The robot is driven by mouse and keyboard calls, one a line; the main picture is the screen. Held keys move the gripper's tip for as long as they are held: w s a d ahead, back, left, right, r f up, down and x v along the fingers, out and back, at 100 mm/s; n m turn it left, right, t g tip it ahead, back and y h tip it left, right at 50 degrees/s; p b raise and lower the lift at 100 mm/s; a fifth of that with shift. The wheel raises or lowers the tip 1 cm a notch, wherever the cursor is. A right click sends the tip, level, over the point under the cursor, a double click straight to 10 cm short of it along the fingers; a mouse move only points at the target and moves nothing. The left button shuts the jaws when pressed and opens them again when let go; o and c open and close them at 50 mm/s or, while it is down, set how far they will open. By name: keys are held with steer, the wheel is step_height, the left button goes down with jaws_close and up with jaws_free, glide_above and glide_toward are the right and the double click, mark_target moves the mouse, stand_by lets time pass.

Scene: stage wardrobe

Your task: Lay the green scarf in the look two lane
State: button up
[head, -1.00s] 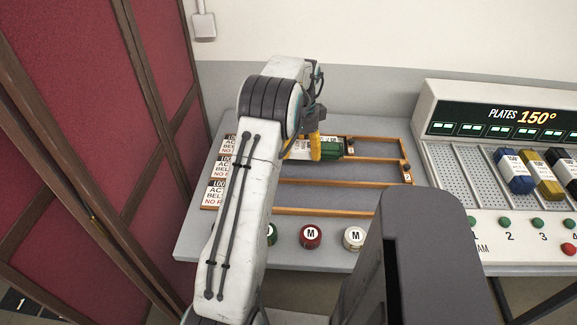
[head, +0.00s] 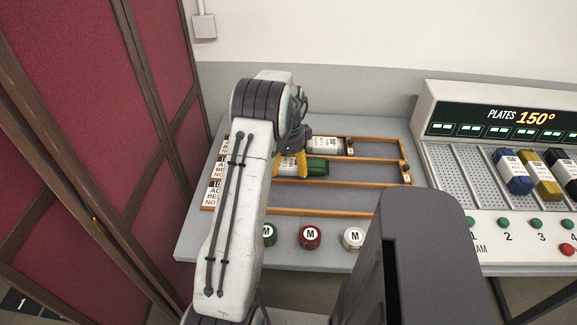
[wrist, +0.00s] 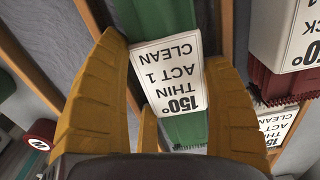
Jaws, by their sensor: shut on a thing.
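The green scarf (head: 316,167), with a white tag, lies lengthwise over the middle lane of the wooden rack (head: 340,213). My gripper (head: 290,160) is shut on its tagged left part. In the wrist view, my yellow fingers (wrist: 160,95) stand on both sides of the scarf (wrist: 170,20), whose tag reads 150°, THIN, ACT 1, CLEAN. Wooden rails run on either side of it. I cannot tell whether it touches the lane floor. The lane cards (head: 216,170) at the left are partly hidden by my arm, so their look numbers are not readable.
A white-tagged scarf (head: 327,146) lies in the back lane; dark red cloth (wrist: 272,86) shows near it in the wrist view. The front lane looks empty. Green, red (head: 311,236) and white (head: 354,238) M-marked pots stand in front. A plate machine (head: 500,150) holding coloured bundles is at right.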

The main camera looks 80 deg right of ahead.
mark_target(289, 165)
steer(key=shift+f, duration=0.1)
steer(key=o, duration=1.2)
step_height(289, 165, up, 12)
steer(key=shift+d+r, duration=0.1)
steer(key=shift+r, duration=0.05)
